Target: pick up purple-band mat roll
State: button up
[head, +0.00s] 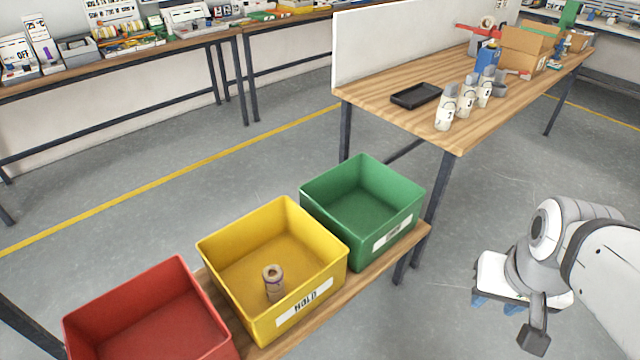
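A small upright tan roll (273,282) with a thin purple-looking band stands inside the yellow bin (222,262), near its front wall. Several pale rolls stand upright near the front corner of the wooden table, among them one at the corner (446,108); their band colours are too small to tell. My gripper (497,304) is at the lower right, over the floor, pointing down and away from both the bin and the table. Its blue fingertips look apart, with nothing seen between them.
A red bin (100,315) and a green bin (345,178) flank the yellow one on a low wooden bench. The wooden table (395,85) holds a black tray (416,95), a blue container (487,57) and a cardboard box (525,45). A white panel (400,38) stands behind. Grey floor is open between table and arm.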

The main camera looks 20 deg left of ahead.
aim_at(273, 275)
jog(key=u, duration=0.65)
jog(key=i, duration=1)
jog(key=u, duration=0.75)
jog(key=k, duration=0.85)
jog(key=u, duration=0.15)
jog(key=i, duration=0.85)
jog(key=z, duration=0.05)
